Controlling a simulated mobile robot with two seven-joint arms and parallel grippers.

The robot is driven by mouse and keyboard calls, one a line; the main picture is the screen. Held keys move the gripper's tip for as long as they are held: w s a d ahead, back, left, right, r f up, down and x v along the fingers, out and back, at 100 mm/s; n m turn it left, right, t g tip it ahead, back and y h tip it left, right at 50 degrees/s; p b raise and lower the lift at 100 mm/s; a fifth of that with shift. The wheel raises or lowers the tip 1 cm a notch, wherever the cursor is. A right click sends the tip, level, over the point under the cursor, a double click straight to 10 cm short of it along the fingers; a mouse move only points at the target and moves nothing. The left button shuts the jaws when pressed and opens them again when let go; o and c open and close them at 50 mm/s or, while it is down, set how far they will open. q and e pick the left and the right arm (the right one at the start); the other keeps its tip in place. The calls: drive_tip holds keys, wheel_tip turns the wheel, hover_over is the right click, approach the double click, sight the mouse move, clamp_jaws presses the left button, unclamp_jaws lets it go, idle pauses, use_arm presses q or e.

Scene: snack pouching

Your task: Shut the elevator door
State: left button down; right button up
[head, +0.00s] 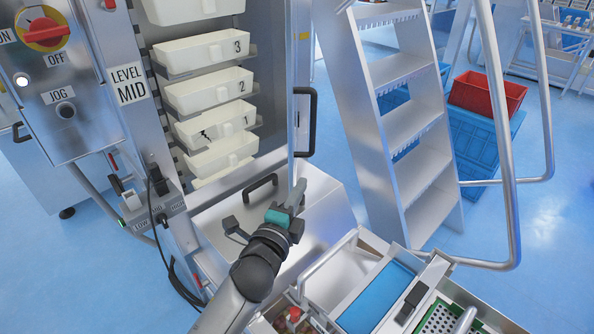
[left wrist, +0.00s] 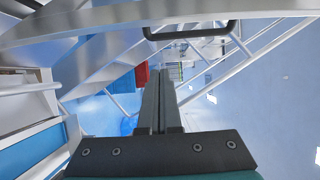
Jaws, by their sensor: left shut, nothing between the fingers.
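The elevator (head: 203,95) holds a stack of white bins numbered 1, 2 and 3 in the head view. Its front is open and the bins are exposed. The door (head: 300,60) stands open at the right of the bins, seen nearly edge-on, with a black handle (head: 312,125) on its right side. My left gripper (head: 299,186) is shut and empty, below that handle and apart from it in the picture. In the left wrist view its fingers (left wrist: 160,75) are together, and a black handle (left wrist: 190,33) crosses above them. My right gripper is not in view.
A metal step ladder (head: 410,130) with rails stands close on the right. A steel box with another black handle (head: 261,186) is below the bins. A control panel (head: 60,75) is at left. Blue and red crates (head: 487,95) are behind the ladder. Machine trays (head: 375,295) fill the front.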

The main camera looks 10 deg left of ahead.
use_arm(q)
drive_tip(key=w+a, duration=0.2)
drive_tip(key=w, duration=0.6)
drive_tip(key=shift+w+a, duration=0.35)
drive_tip(key=shift+w, duration=0.05)
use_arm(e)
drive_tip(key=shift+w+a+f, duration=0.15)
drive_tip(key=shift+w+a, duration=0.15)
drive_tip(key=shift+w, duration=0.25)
use_arm(q)
drive_tip(key=shift+a+f, duration=0.1)
